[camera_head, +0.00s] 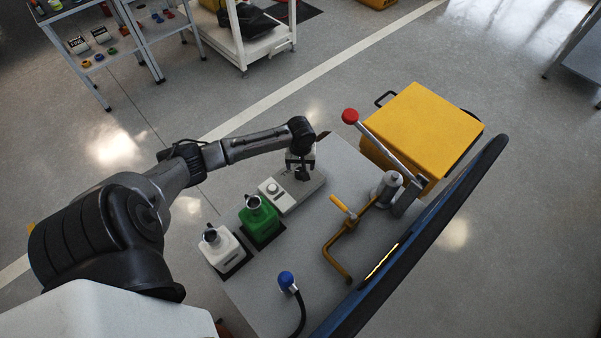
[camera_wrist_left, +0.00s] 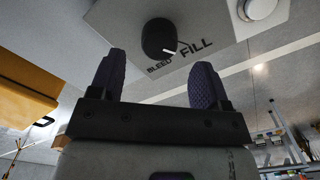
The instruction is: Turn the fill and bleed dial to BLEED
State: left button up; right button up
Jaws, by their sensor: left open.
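The fill and bleed dial is a round black knob (camera_wrist_left: 157,36) on a pale panel (camera_wrist_left: 112,22) in the left wrist view. Its white pointer line lies at the lower right, towards the FILL label (camera_wrist_left: 195,48). The BLEED label (camera_wrist_left: 159,66) is just below the knob. My left gripper (camera_wrist_left: 155,80) is open, its two dark fingers apart and empty, with the knob beyond and between the fingertips. In the head view my left gripper (camera_head: 302,172) is over the far end of the pale panel box (camera_head: 287,199) and hides most of the dial. My right gripper is not seen.
A white round knob (camera_head: 273,188) sits on the same box. A red-knobbed lever (camera_head: 378,141), a yellow box (camera_head: 423,128), a bent yellow-handled bar (camera_head: 341,243) and a blue-tipped hose (camera_head: 287,281) lie to the right and front.

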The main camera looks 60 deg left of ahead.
aim_at(300, 171)
pick_arm(q)
jog(key=shift+f+b, duration=0.6)
jog(key=shift+f, duration=1.5)
